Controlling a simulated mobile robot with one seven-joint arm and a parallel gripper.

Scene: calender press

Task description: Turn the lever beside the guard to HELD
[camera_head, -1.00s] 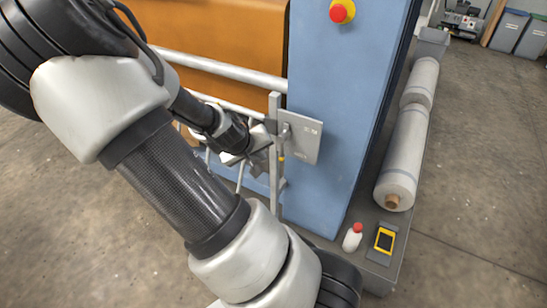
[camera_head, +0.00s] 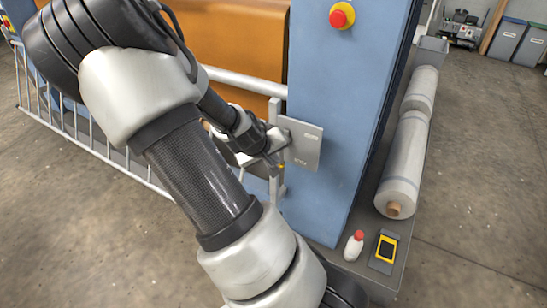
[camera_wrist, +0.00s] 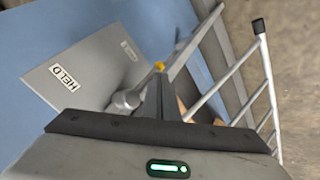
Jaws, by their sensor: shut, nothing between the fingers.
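A grey plate (camera_head: 304,146) is fixed to the blue press column, right of the guard. In the wrist view the plate (camera_wrist: 90,68) carries a HELD label (camera_wrist: 64,77) and a second label (camera_wrist: 129,50) too small to read. The lever's round hub (camera_wrist: 125,98) shows at the plate's edge. The lever's yellow tip (camera_wrist: 159,66) lies just past my fingertips, low and away from HELD; the head view shows this yellow tip (camera_head: 281,166) too. My gripper (camera_head: 274,161) is shut and empty at the lever, hiding most of its shaft. I cannot tell whether they touch.
The guard's rails (camera_wrist: 225,80) run close beside my gripper. A red stop button (camera_head: 342,15) sits higher on the blue column (camera_head: 340,80). A white bottle (camera_head: 354,246), a yellow-framed device (camera_head: 385,249) and wrapped rolls (camera_head: 405,150) stand on the ledge at right.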

